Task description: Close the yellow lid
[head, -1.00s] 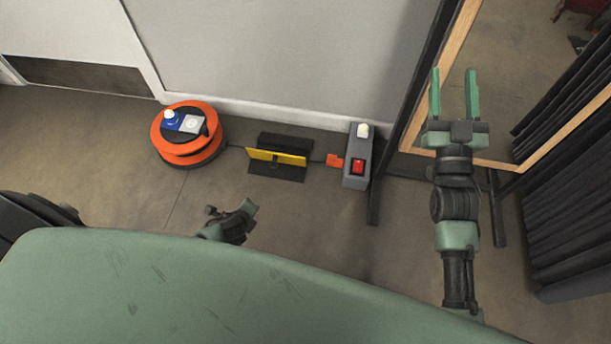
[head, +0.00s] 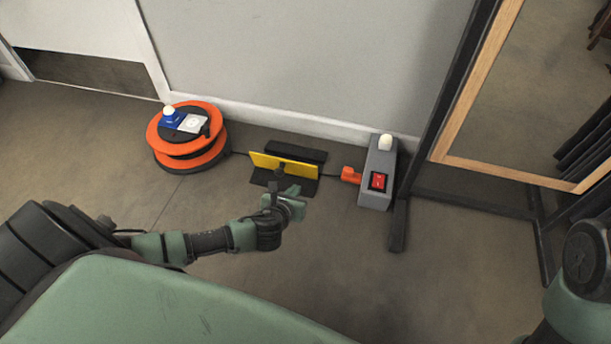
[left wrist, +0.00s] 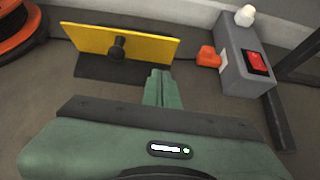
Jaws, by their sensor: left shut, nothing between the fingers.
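The yellow lid (head: 300,170) stands up on edge, open, on a low black box (head: 296,151) on the floor by the wall. In the left wrist view the lid (left wrist: 150,50) shows its broad face with a black knob (left wrist: 117,47) near its middle. My left gripper (head: 294,192) is shut and empty, just in front of the lid near its right half. In the left wrist view its fingertips (left wrist: 160,75) are below the lid's right end; I cannot tell whether they touch it. My right gripper is out of view.
An orange cable reel (head: 165,155) stands left of the box. A grey switch box (head: 377,165) with a red switch and orange plug (head: 350,175) stands to the right, by a wood-framed mirror (head: 445,150). Floor in front is mostly clear.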

